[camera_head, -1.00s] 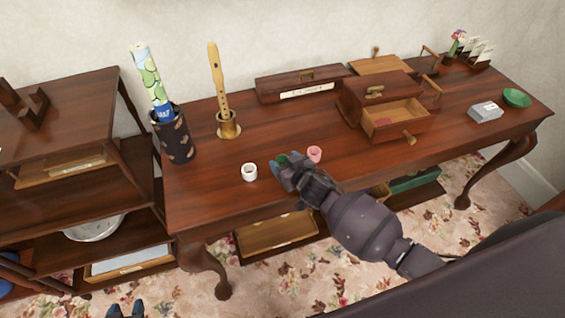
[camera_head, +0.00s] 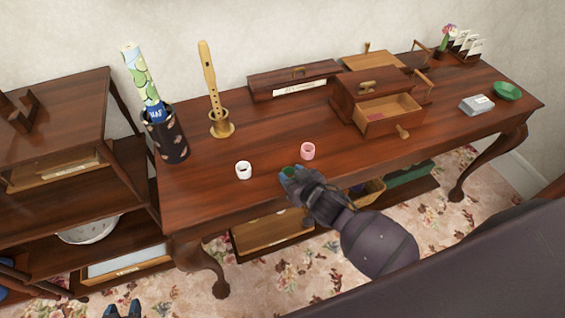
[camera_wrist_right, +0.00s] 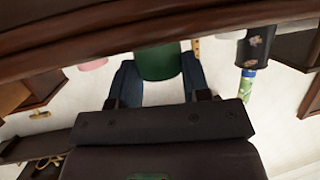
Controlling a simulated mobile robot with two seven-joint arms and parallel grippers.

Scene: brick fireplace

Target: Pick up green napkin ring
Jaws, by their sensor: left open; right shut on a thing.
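The green napkin ring (camera_head: 290,172) is between the blue fingertips of my right gripper (camera_head: 288,173), near the front edge of the table in the head view. In the right wrist view the green ring (camera_wrist_right: 158,62) fills the space between the two blue fingers (camera_wrist_right: 160,84), which are shut on it. Whether it is clear of the table top is hard to tell. My left gripper (camera_head: 123,310) shows only its two blue fingertips at the bottom left edge, apart and empty, low over the floor.
On the wooden table (camera_head: 270,135), a white ring (camera_head: 243,170) stands left of my right gripper and a pink ring (camera_head: 308,151) just behind it. A small chest with an open drawer (camera_head: 388,113) stands farther right. The table's front middle-right is clear.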

